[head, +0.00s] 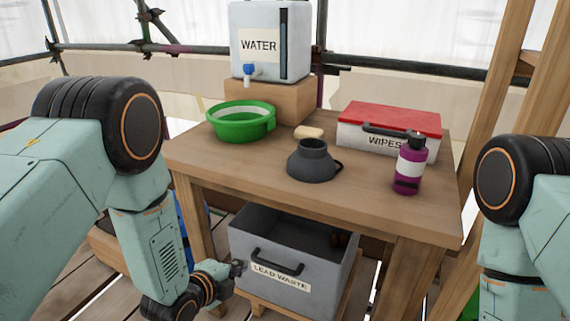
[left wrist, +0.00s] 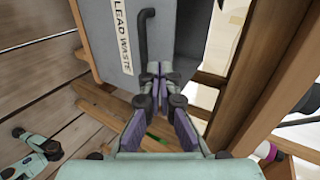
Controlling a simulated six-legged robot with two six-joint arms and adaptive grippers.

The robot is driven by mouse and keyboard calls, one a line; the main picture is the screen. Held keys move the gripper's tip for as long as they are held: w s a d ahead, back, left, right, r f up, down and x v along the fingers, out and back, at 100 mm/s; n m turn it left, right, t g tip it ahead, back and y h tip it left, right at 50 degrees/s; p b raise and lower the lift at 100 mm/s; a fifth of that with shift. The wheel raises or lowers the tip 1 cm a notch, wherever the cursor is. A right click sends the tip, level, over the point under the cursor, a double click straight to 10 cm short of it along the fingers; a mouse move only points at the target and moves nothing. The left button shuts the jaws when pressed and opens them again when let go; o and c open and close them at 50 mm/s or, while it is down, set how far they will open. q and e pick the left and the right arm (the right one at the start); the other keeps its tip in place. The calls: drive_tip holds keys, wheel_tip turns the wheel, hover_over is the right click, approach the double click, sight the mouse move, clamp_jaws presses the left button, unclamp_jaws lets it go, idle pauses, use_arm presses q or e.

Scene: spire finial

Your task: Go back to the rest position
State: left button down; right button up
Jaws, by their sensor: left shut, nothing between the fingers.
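My left gripper (head: 238,268) is low at the front left of the grey lead waste bin (head: 318,287), below the table top. The left wrist view shows the gripper (left wrist: 151,72) with its fingers together and nothing between them, close to the bin (left wrist: 103,32) and its black handle (left wrist: 143,35). I cannot tell whether the fingertips touch the bin. My right arm shows at the right edge of the head view, but its gripper is out of view.
The wooden table (head: 248,168) bears a green basin (head: 240,128), a dark grey pot (head: 312,165), a purple bottle (head: 409,170), a red-lidded wipes box (head: 360,139) and a water tank (head: 262,45) on a wooden block (head: 262,98). Table legs and wooden rails stand close around the bin.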

use_arm(q)
drive_tip(key=s+a+f+n+g+y, duration=0.2)
drive_tip(key=s+a+f+n+g, duration=0.15)
drive_tip(key=s+n, duration=0.45)
drive_tip(key=s+a+f+n+g+y, duration=0.1)
drive_tip(key=s+a+f+n+g, duration=0.1)
drive_tip(key=s+f+n, duration=0.35)
drive_tip(key=s+a+n+g+y+p, duration=0.1)
drive_tip(key=s+n+g, duration=0.4)
drive_tip(key=s, duration=1.7)
drive_tip(key=a+n, duration=0.1)
drive_tip(key=n, duration=0.2)
drive_tip(key=shift+a+r+n+g+p, duration=0.2)
drive_tip(key=shift+n+g+p, duration=0.1)
drive_tip(key=shift+n+g, duration=0.05)
drive_tip(key=shift+w+d, duration=0.1)
drive_tip(key=shift+d, duration=0.05)
